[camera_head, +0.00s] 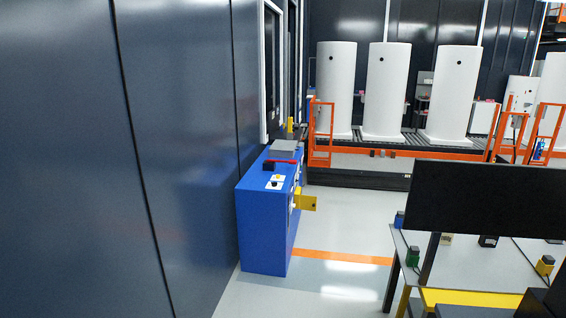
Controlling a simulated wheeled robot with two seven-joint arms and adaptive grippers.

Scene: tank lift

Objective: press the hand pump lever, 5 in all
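A blue cabinet (262,228) stands on the floor against the dark wall, left of the middle. On its top lie a grey box (284,150), a red bar-shaped part (284,161) with a dark block at its near end, and a small white plate with a dark knob (275,183). I cannot tell whether the red part is the hand pump lever; no lever is clearly recognisable at this distance. A yellow part (306,202) sticks out from the cabinet's right side. Neither of my grippers is in view.
A table (405,262) with a large black panel (490,208) and small coloured items stands at the right. White tanks (387,90) stand on a conveyor behind orange guards (322,135). Clear floor (340,225) with an orange stripe lies between cabinet and table.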

